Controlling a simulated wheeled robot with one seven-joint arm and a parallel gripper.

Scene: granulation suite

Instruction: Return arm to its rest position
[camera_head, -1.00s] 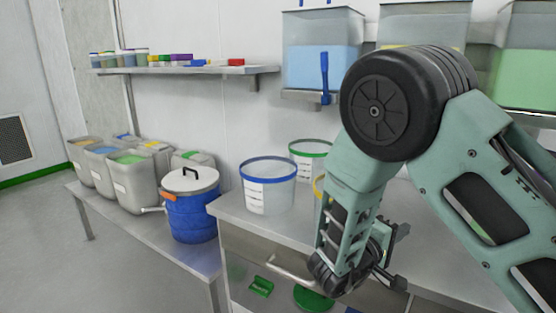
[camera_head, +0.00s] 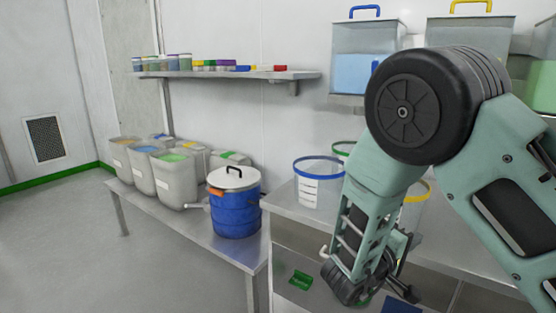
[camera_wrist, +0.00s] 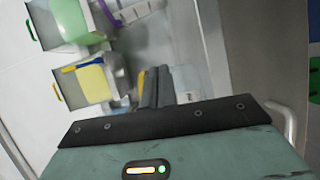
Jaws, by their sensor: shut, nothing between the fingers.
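My arm, green and black, fills the right of the head view, bent with its forearm hanging down in front of the steel bench (camera_head: 290,205). My gripper (camera_head: 405,288) is low at the bench front and partly hidden by my wrist. In the wrist view my gripper (camera_wrist: 157,75) shows its dark fingers together, with nothing between them. Whether any part of the arm touches the bench cannot be told.
A blue-rimmed bucket (camera_head: 318,182) and a yellow-rimmed bucket (camera_head: 415,205) stand on the bench beside my arm. A blue lidded drum (camera_head: 234,205) and several bins (camera_head: 178,182) stand on a low table to the left. A shelf (camera_head: 230,74) is above. The floor at left is clear.

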